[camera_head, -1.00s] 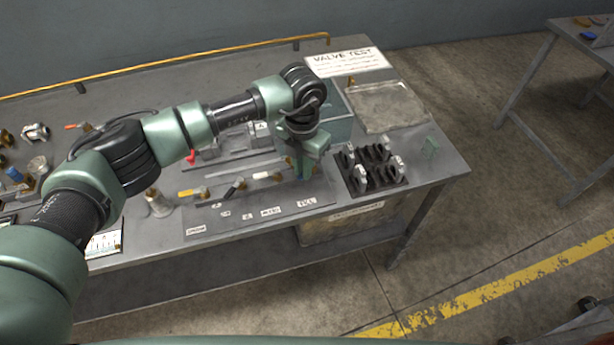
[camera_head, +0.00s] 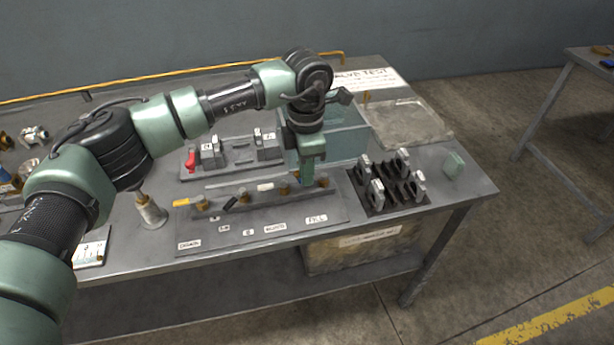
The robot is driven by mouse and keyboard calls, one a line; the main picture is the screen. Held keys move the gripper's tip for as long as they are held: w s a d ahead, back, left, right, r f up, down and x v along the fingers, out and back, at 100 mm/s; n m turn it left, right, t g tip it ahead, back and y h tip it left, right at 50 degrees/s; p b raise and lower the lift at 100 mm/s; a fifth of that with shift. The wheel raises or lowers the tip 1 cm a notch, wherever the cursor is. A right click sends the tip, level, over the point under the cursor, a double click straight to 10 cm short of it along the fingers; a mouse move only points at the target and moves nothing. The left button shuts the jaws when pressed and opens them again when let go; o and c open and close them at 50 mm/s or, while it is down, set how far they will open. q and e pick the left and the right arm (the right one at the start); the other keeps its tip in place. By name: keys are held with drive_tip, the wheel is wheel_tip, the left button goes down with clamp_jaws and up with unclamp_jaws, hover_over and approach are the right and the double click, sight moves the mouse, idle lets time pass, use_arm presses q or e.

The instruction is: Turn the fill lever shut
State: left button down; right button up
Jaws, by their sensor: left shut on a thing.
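The valve panel (camera_head: 215,228) lies along the bench front, with a row of brass valves and labels along its edge. The FILL label (camera_head: 316,219) is at the row's right end, with a brass valve fitting (camera_head: 323,182) behind it. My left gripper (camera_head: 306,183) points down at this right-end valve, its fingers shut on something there. The FILL lever itself is hidden by the fingers, so its angle cannot be told. To the left are a white lever (camera_head: 265,187), a black lever (camera_head: 230,204) and a yellow lever (camera_head: 181,202). My right gripper is not in view.
A black rack (camera_head: 375,203) with grey clips stands close right of the gripper. A clear-walled tank (camera_head: 345,140) is behind it, beside a flat tray (camera_head: 408,122). A red-handled fixture (camera_head: 190,160) sits behind the panel. A brass-topped fitting (camera_head: 150,212) stands left of the panel.

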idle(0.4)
use_arm(q)
drive_tip(key=c, duration=1.5)
unclamp_jaws()
drive_tip(key=shift+o, duration=0.2)
